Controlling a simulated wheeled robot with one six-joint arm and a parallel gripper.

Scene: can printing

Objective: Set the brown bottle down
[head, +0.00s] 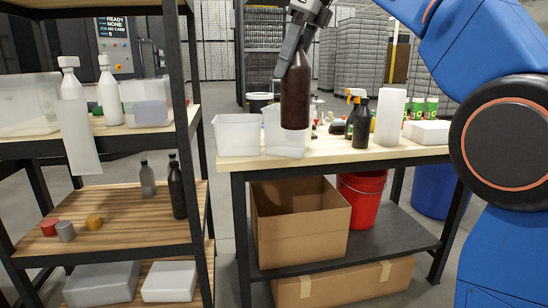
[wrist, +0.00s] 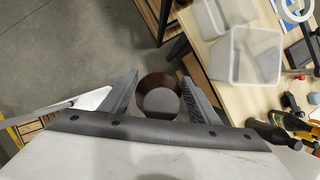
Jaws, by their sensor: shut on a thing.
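The brown bottle (head: 296,95) hangs upright from my gripper (head: 290,55), clear of any surface. In the head view its lower part covers some of a clear bin on the worktable. In the wrist view the brown bottle (wrist: 158,100) shows end-on as a dark round shape between the two fingers of my gripper (wrist: 160,95). The fingers are shut on it. The worktable (wrist: 205,55) lies to the right of the bottle there, with grey floor behind and to the left. The bottle's exact height over the table is hard to tell.
Two clear bins (head: 237,134) stand at the table's left end. A dark bottle (head: 360,120), a white cylinder (head: 390,117) and spray bottles crowd its middle and right. A shelf rack (head: 130,230) with white bottles stands left. Below the table are a cardboard box (head: 300,222) and a red bucket (head: 362,205).

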